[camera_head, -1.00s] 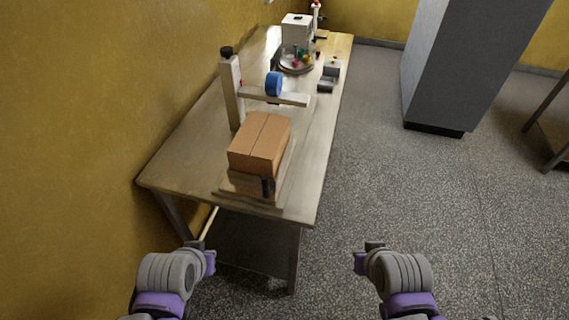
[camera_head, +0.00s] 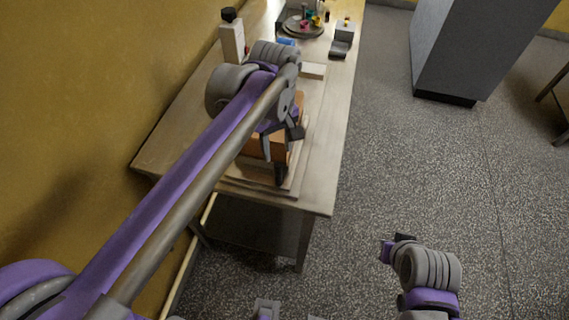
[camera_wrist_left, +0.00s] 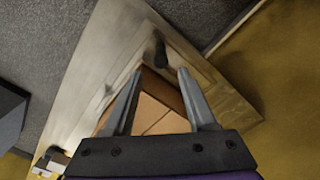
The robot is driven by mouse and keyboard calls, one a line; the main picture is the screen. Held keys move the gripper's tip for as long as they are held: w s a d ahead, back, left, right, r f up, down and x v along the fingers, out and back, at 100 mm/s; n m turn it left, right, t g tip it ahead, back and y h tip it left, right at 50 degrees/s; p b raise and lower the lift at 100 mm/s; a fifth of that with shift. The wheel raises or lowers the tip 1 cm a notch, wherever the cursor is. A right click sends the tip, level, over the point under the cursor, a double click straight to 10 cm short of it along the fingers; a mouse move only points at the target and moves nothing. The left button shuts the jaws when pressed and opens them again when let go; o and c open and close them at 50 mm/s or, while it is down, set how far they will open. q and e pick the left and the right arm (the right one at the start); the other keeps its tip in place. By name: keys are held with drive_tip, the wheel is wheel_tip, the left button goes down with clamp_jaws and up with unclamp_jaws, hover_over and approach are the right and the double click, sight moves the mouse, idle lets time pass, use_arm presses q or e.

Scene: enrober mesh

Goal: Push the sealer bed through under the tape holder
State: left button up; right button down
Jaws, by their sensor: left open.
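The sealer bed (camera_head: 236,185) is a low flat board near the table's front end, with a dark upright handle (camera_head: 281,174) on its near side. A brown carton (camera_head: 258,148) sits on it, largely hidden by my left arm. The tape holder's pale post (camera_head: 232,42) and arm (camera_head: 313,70) stand beyond the carton; a bit of blue tape (camera_head: 287,42) shows. My left gripper (camera_head: 283,140) is open above the carton's near end. In the left wrist view its spread fingers (camera_wrist_left: 160,72) point toward the handle (camera_wrist_left: 160,50), with nothing between them. My right gripper (camera_head: 394,245) is over the floor, right of the table.
The table (camera_head: 165,150) runs along a yellow wall on the left. A round tray (camera_head: 300,28) with small coloured items and a grey holder (camera_head: 341,42) stand farther back. A grey cabinet (camera_head: 470,50) stands right, across open floor.

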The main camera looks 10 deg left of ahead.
sight(278, 173)
use_arm(q)
wheel_tip(278, 173, down, 10)
drive_tip(key=shift+s+f+b, duration=0.15)
drive_tip(key=shift+f+b, duration=0.1)
drive_tip(key=shift+b, duration=0.05)
clamp_jaws()
idle(0.4)
idle(1.1)
